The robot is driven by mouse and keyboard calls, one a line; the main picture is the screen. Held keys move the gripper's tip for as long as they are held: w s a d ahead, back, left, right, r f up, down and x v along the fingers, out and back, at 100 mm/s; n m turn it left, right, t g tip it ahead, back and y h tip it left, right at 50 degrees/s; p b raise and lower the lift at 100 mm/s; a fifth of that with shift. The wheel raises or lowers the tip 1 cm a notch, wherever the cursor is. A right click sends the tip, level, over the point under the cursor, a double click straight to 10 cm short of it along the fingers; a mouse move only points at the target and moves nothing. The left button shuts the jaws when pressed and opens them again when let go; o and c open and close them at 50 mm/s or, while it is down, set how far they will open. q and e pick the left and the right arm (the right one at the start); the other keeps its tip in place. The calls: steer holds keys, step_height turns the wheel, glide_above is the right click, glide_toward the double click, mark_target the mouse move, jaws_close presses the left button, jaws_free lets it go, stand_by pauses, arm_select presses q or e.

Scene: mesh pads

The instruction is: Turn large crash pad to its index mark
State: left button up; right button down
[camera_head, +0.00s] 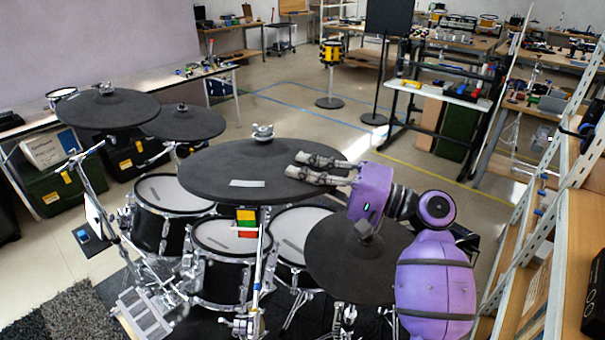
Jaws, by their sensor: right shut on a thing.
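The large crash pad (222,167) is a wide dark disc on a stand in the middle of the kit, with a metal wing nut (262,132) at its top centre. A light grey strip (247,183) lies on its near surface. My right gripper (306,168) is shut on the right edge of the pad, its grey fingers reaching in from the right. A small block with red, yellow and green parts (246,217) sits just below the pad's near rim; I cannot tell whether it is the index mark. My left gripper is not in view.
Two more dark pads (108,108) (185,122) stand at the left, and another pad (350,265) lies below my right arm. White mesh drums (228,236) sit under the large pad. A shelf rack (575,190) rises close on the right. Open floor lies behind the kit.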

steer(key=shift+w+d+f+g, duration=0.25)
steer(key=shift+g, duration=0.05)
steer(key=shift+w+d+r+n+y, duration=0.1)
steer(key=shift+r+n+y, duration=0.05)
steer(key=shift+n+y, duration=0.15)
steer(key=shift+r, duration=0.15)
steer(key=c, duration=1.7)
jaws_free()
steer(key=shift+c, duration=0.2)
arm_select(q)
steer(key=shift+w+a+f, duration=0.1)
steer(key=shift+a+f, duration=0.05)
arm_select(e)
steer(key=v, duration=1.2)
